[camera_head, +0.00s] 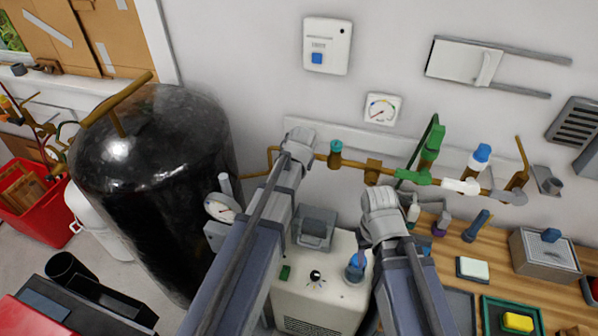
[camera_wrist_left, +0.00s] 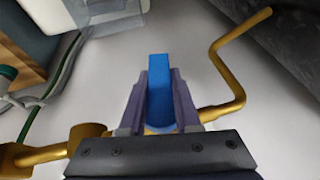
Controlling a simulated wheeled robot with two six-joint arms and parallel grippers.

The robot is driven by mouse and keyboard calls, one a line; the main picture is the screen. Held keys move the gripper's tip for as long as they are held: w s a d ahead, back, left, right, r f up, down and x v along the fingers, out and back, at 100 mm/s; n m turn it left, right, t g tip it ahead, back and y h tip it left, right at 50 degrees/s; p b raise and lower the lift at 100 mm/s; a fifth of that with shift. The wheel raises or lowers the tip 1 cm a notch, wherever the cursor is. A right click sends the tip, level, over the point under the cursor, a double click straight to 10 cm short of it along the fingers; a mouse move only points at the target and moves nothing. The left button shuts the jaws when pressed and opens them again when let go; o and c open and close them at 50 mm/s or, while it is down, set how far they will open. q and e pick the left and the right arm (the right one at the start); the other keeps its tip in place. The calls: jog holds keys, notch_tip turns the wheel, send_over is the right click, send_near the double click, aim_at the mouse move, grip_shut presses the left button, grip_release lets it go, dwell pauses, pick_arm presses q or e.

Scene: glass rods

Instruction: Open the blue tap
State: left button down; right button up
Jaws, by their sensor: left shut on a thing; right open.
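The blue tap shows as an upright blue handle (camera_wrist_left: 160,90) in the left wrist view. My left gripper (camera_wrist_left: 160,88) has its two purple-grey fingers shut on it, one on each side. The lower end of the handle sits low between the fingers, near the brass pipe (camera_wrist_left: 40,155). In the head view my left arm reaches up to the wall pipe, and its end hides the tap and the gripper's fingers. My right gripper (camera_head: 385,212) is held lower, in front of the bench, and is open; its fingers are mostly hidden.
A brass pipe (camera_head: 350,162) runs along the wall with a teal tap (camera_head: 335,148), a green tap (camera_head: 429,150) and a white tap with a blue top (camera_head: 480,157). A black tank (camera_head: 150,170) stands left. A cream machine (camera_head: 315,290) stands between my arms.

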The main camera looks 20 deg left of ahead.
pick_arm(q)
jog(key=y, duration=0.1)
jog(key=y+b, duration=0.1)
jog(key=shift+a+f+m+y+b, duration=0.15)
jog(key=shift+a+m+y+b, duration=0.15)
jog(key=shift+y, duration=0.1)
jog(key=shift+a+y+b, duration=0.15)
jog(key=shift+y+b, duration=0.55)
jog(key=shift+y, duration=0.1)
jog(key=shift+a+r+m+t+y+b, duration=0.25)
jog(key=shift+r+m+t+y+b, duration=0.25)
jog(key=shift+y+b, duration=1.5)
jog(key=shift+a+r+m+t+y+b, duration=0.25)
jog(key=shift+r+m+t+y+b, duration=0.3)
jog(key=shift+y+b, duration=1.45)
jog(key=shift+a+r+m+t+y+b, duration=0.3)
jog(key=shift+r+m+y+b, duration=0.5)
jog(key=shift+b, duration=2.15)
jog(key=shift+f+y, duration=0.25)
jog(key=shift+y, duration=0.05)
jog(key=c, duration=0.6)
grip_release()
jog(key=shift+r, duration=0.2)
